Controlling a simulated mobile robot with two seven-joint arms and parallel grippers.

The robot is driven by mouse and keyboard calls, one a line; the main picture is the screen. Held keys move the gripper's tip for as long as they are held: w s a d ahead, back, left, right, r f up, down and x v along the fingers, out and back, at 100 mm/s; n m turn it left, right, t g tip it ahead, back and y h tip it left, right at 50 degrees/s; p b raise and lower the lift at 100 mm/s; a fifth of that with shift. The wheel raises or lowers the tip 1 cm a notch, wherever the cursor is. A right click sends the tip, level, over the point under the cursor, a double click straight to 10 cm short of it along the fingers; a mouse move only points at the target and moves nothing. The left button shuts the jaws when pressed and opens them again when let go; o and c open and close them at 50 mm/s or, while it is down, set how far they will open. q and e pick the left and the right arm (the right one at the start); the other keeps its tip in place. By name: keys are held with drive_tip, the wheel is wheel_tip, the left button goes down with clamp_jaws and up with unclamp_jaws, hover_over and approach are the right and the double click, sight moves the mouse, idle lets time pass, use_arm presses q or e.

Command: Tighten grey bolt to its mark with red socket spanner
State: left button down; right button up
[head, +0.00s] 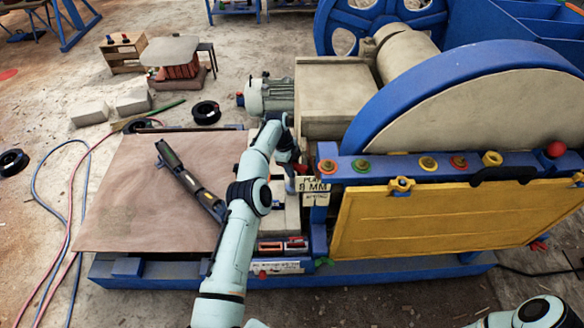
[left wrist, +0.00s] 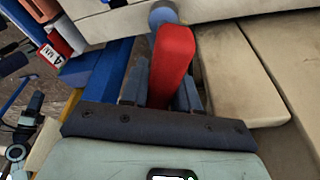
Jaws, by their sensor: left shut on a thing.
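The red socket spanner (left wrist: 172,62) fills the middle of the left wrist view, between the fingers of my left gripper (left wrist: 160,97). The gripper is shut on it. A rounded blue-grey piece (left wrist: 162,14) shows at the spanner's far end; I cannot tell whether it is the socket or a bolt head. In the head view my left gripper (head: 292,165) is at the crusher's left side, beside the white play sign (head: 313,184), mostly hidden by my own arm. I cannot make out the grey bolt or its mark. My right gripper is out of view.
A yellow panel (head: 450,222) hangs below a blue beam (head: 400,170) with several coloured fittings. The crusher's large wheel (head: 480,110) stands behind. A brown board (head: 150,190) lies left of my arm, with a dark bar (head: 188,178) over it. Hoses (head: 80,190) cross the floor.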

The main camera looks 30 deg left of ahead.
use_arm(q)
drive_tip(key=shift+f+n, duration=0.1)
drive_tip(key=shift+n, duration=0.2)
drive_tip(key=c, duration=0.8)
unclamp_jaws()
drive_tip(key=shift+o, duration=0.2)
